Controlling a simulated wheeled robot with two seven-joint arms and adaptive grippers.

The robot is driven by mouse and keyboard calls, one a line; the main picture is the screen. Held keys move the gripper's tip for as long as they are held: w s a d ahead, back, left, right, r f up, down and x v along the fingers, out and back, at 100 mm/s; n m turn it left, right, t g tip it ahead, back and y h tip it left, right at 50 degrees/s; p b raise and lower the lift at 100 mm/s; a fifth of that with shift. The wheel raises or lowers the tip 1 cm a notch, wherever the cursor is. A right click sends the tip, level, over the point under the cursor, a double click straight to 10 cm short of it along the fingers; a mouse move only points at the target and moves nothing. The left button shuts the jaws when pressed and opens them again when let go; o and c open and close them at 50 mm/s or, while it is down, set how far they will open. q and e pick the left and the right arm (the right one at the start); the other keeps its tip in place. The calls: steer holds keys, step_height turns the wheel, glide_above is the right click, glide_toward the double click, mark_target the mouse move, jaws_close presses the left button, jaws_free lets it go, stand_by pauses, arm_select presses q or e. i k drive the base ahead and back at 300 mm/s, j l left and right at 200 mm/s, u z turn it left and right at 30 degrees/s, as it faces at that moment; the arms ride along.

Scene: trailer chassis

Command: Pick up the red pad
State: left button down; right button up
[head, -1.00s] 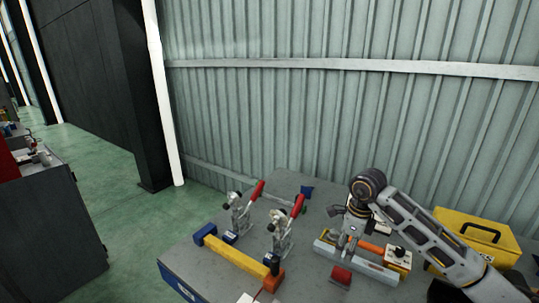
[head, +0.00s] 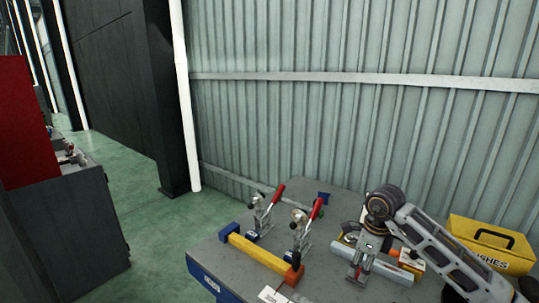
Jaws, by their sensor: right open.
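I cannot make out the red pad clearly now. My right gripper (head: 360,273) covers the spot near the front of the workbench (head: 225,262) where the pad stood a second ago. This gripper points down with its fingers open, low over the bench, just in front of a long grey bar (head: 397,274). I cannot tell whether the fingers touch the pad or stand around it. My left gripper is out of view.
Two red-handled toggle clamps (head: 262,215) (head: 301,230) stand behind a yellow bar (head: 258,255) with blue and orange ends. An orange and white block (head: 411,260) lies right of my gripper. A yellow case (head: 490,243) stands at the back right. A corrugated wall rises behind.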

mark_target(355, 281)
steer(key=k+j, duration=0.4)
steer(key=k, duration=0.15)
steer(key=k+j, duration=0.4)
steer(key=k, duration=0.15)
